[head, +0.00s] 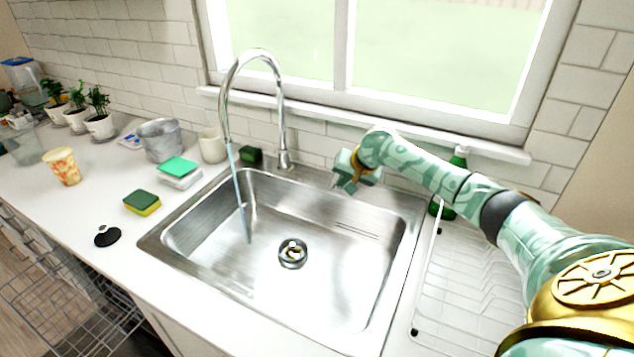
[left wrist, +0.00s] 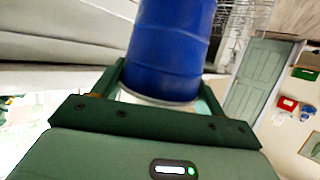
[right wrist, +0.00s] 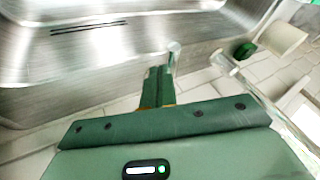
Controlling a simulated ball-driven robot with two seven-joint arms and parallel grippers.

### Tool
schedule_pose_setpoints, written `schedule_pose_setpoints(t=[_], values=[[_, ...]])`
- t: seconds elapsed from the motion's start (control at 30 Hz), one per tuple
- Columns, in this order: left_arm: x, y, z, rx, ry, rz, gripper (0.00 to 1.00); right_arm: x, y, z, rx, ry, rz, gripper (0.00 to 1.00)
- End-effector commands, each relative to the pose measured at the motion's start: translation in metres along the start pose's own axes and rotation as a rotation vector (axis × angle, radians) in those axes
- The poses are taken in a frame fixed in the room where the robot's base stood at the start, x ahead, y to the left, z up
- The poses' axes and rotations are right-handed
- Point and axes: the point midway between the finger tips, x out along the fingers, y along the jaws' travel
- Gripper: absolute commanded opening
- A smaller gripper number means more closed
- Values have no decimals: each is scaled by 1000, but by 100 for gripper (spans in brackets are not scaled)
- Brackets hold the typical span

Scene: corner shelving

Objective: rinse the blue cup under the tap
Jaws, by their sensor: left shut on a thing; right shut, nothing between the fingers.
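The blue cup (left wrist: 172,45) shows only in the left wrist view, held between the fingers of my left gripper (left wrist: 158,85), which is shut on it. Neither the cup nor my left gripper shows in the head view. The chrome tap (head: 281,110) arches over the left part of the steel sink (head: 330,285). A thin stream of water (head: 240,200) falls from its spout into the basin. My right gripper (head: 347,182) is shut and empty behind the sink, to the right of the tap's base. Its closed fingers (right wrist: 158,85) point toward a small metal piece in the right wrist view.
A green and yellow sponge (head: 142,203), a black sink plug (head: 107,236), a patterned cup (head: 62,166), a metal pot (head: 160,140) and a white mug (head: 212,146) stand left of the sink. A drying rack (head: 465,270) and green bottle (head: 458,158) are at right. The basin is clear.

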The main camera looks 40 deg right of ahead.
Motion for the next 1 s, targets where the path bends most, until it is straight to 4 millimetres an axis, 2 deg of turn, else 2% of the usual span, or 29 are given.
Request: schedule_pose_setpoints(t=[0.03, 0.2, 0.43, 0.57, 1.0], values=[[-5, 0, -17, 2, 8, -1, 40, -8, -5, -4, 10, 5, -3, 0], [-21, 0, -65, 7, 26, -2, 40, -12, -13, -11, 51, 26, 4, 0], [-38, 1, -113, 11, 40, -3, 40, -6, -15, -2, 85, 37, 34, 0], [-42, 1, -124, 12, 42, -4, 40, 2, -19, 5, 87, 35, 43, 0], [-41, 1, -122, 11, 41, -3, 40, 7, -20, 6, 86, 37, 43, 0]])
